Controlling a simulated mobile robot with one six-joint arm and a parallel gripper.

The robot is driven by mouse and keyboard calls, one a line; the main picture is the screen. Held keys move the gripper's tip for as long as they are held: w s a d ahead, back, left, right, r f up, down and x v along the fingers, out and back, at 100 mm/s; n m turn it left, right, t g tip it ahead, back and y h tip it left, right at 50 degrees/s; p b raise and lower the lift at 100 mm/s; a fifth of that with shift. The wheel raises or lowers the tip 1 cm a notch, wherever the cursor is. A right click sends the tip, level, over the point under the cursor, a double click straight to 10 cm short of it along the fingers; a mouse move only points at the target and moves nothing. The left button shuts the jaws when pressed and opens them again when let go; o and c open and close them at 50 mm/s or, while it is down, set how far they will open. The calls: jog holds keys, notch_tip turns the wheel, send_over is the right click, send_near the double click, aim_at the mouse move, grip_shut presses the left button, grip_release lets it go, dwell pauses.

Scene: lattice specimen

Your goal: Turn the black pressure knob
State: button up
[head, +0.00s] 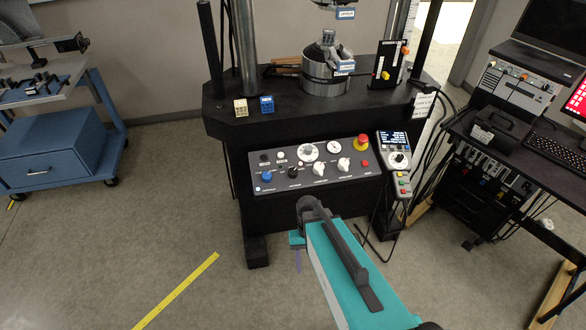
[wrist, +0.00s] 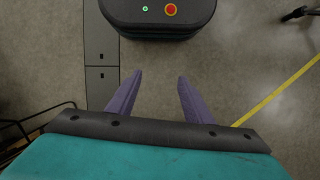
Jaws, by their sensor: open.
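The black knob (head: 295,171) is small and sits on the sloped grey control panel (head: 275,183) of the test machine, between a blue knob (head: 267,176) and a white knob (head: 319,169). Its marking is too small to read. My gripper (head: 298,263) is below and in front of the panel in the head view, apart from it, and mostly hidden by my teal arm. In the wrist view my gripper (wrist: 157,77) shows two purple fingers spread apart with nothing between them. They point toward the floor, and the panel is not in that view.
A blue cart (head: 60,140) stands left, a desk right. The floor between is clear.

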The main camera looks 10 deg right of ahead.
jog(key=w+r+m+t+p, duration=0.1)
jog(key=w+r+t, duration=0.1)
jog(key=w+r, duration=1.35)
notch_tip(320, 180, up, 21)
jog(key=m+t, duration=0.2)
send_over(293, 171)
jog(key=d, duration=0.1)
jog(key=shift+s+d+y+p, duration=0.2)
jog(key=shift+s+y+p, duration=0.1)
jog(key=shift+p, duration=0.15)
jog(key=shift+f, duration=0.15)
jog(key=shift+w+a+f+p, duration=0.15)
jog(key=shift+f+p, duration=0.45)
jog(key=shift+f, duration=1.65)
jog(key=shift+a+f+p, duration=0.3)
jog(key=shift+f+p, duration=0.35)
jog(key=shift+f, duration=1.6)
jog(key=shift+w+a+f+p, duration=0.15)
jog(key=shift+f+p, duration=0.45)
jog(key=shift+f, duration=1.65)
jog(key=shift+s, duration=0.1)
jog(key=c, duration=1.1)
